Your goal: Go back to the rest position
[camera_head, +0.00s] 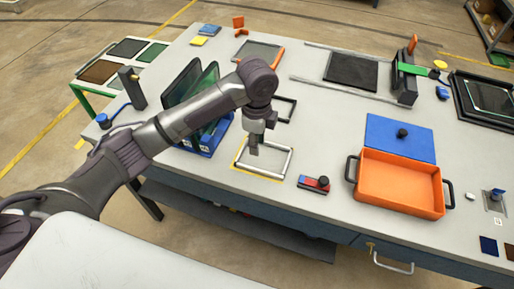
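My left arm comes in from the left and reaches over the workbench (320,110). My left gripper (254,148) points down above a white rectangular frame (276,172) with a yellow edge along its left and lower sides. The fingers look close together, but they are too small to tell whether they are open or shut. I cannot tell whether they touch the frame. My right gripper is not in view.
An orange tray (400,190) with black handles and a blue panel (385,137) lie to the right. A red and blue block (314,184) is near the front edge. A blue rack (205,138) holding dark panels stands behind my arm. A drawer handle (393,265) sticks out in front.

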